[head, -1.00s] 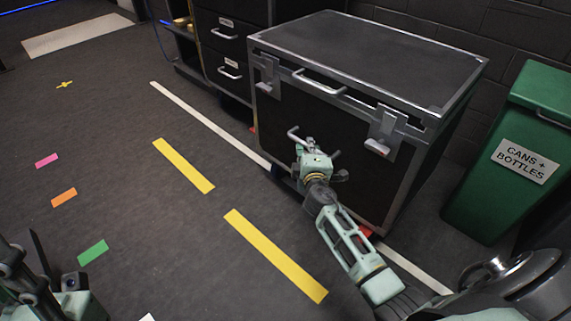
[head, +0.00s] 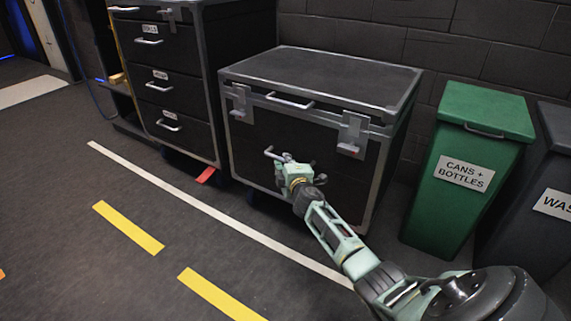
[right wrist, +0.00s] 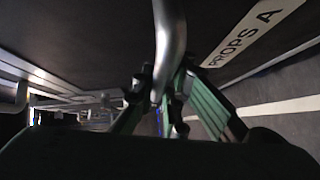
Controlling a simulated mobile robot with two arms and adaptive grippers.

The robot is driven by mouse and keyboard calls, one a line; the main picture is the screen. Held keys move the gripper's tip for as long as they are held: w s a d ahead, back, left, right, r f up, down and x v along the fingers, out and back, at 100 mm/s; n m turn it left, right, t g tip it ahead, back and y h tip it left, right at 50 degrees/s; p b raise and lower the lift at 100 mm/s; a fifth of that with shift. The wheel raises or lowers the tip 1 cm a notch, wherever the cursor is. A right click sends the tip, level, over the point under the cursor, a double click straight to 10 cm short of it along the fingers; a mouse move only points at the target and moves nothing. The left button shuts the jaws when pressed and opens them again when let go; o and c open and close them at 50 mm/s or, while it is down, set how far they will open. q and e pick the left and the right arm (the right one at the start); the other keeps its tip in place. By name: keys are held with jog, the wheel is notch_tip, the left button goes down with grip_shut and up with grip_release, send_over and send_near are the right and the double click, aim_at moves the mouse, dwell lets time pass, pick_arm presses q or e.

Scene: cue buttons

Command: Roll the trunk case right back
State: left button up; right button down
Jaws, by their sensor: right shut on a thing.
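The trunk case (head: 315,75) is black with metal edges, latches and a top-front handle. It stands upright on the floor against the block wall, between a drawer cabinet and a green bin. My right gripper (head: 284,160) is at its front face, shut on the metal bar handle (head: 269,152). In the right wrist view the handle (right wrist: 169,45) runs between the fingers (right wrist: 160,98), beside a white "PROPS A" label (right wrist: 240,36) on the case. The lower front of the case is partly hidden by my right arm. My left gripper is out of view.
The drawer cabinet (head: 160,75) stands close at the left of the case, with a red tag (head: 206,175) at its foot. The green "cans + bottles" bin (head: 470,140) and a grey bin (head: 545,200) stand at right. A white floor line (head: 170,187) runs in front; floor beyond is clear.

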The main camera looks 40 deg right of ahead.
jog(key=shift+d+r, duration=0.2)
jog(key=shift+d, duration=0.1)
jog(key=c, duration=1.8)
grip_release()
jog(key=shift+o, duration=0.2)
jog(key=shift+f, duration=0.1)
jog(key=shift+s, duration=0.1)
jog(key=v, duration=1.1)
jog(key=shift+s+a, duration=0.25)
jog(key=shift+a, duration=0.15)
